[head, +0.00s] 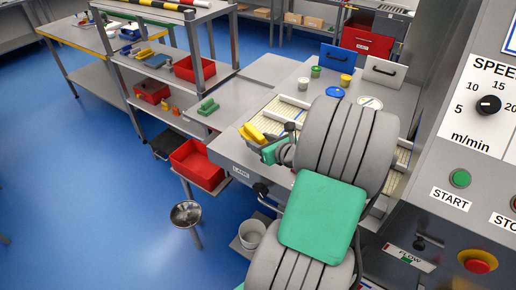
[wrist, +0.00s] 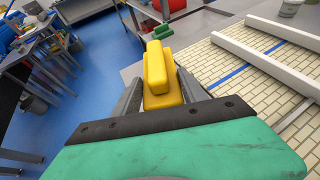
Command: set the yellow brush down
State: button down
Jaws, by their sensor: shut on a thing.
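My gripper (wrist: 160,92) is shut on the yellow brush (wrist: 157,66), with one grey finger on each side of it. In the head view the yellow brush (head: 252,132) shows at the end of my gripper (head: 266,143), over the near left end of the conveyor. My arm hides part of the gripper there. Whether the brush touches any surface below is hard to tell.
A green brush (head: 208,106) lies on the grey table (head: 228,98) left of the belt; it also shows in the wrist view (wrist: 162,31). White rails (wrist: 265,62) cross the tiled belt (wrist: 225,72). Small tubs, lids and a red bin (head: 198,163) stand around.

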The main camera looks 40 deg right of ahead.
jog(key=f, duration=0.2)
jog(key=w+f, duration=0.1)
jog(key=f, duration=0.1)
jog(key=shift+w+f, duration=0.15)
jog(key=shift+f, duration=0.2)
jog(key=c, duration=0.6)
grip_release()
jog(key=shift+c, duration=0.2)
